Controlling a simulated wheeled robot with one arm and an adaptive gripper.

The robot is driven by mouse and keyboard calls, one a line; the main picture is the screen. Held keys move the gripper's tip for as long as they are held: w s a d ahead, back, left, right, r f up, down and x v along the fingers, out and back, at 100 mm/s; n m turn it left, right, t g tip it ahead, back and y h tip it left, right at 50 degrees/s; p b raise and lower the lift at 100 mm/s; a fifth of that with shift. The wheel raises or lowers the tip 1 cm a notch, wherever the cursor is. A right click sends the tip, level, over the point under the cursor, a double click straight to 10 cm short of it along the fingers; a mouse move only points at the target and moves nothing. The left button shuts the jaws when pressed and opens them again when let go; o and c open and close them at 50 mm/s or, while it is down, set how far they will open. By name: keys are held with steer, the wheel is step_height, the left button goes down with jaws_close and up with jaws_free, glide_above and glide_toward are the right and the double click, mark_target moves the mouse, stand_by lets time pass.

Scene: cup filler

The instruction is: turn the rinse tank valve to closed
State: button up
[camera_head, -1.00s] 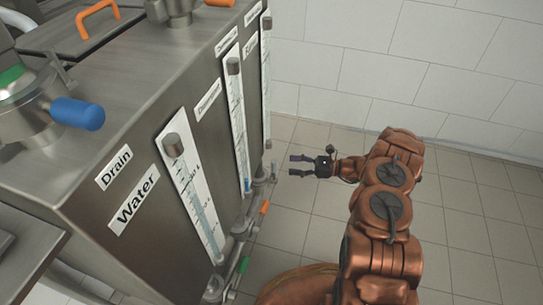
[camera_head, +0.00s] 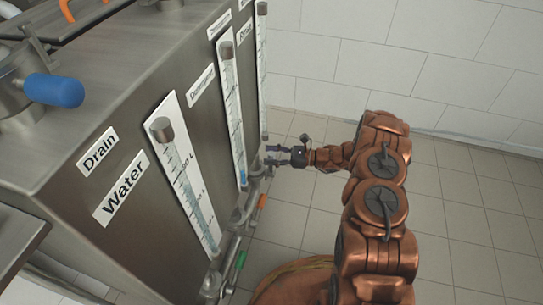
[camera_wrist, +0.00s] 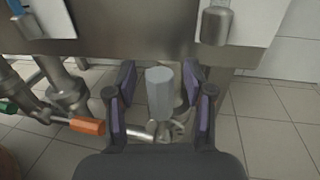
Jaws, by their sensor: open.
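A blue-grey faceted valve handle (camera_wrist: 160,93), which appears to be the rinse tank valve, is in the middle of the wrist view. It stands upright in that picture, between the two fingers of my gripper (camera_wrist: 160,105). The fingers are open, with a visible gap on each side of the handle. In the head view my gripper (camera_head: 271,155) is at the pipes below the farthest gauge, by the partly hidden Rinse label (camera_head: 246,30). The handle is hard to make out there.
An orange valve handle (camera_wrist: 88,126) lies left of my gripper in the wrist view, with a green handle (camera_wrist: 8,107) farther left. The steel tank cabinet (camera_head: 150,230) with its gauges stands beside the pipes. Tiled floor (camera_head: 455,215) is clear to the right.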

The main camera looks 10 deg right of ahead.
steer(key=shift+c, duration=0.2)
jaws_close()
stand_by(0.4)
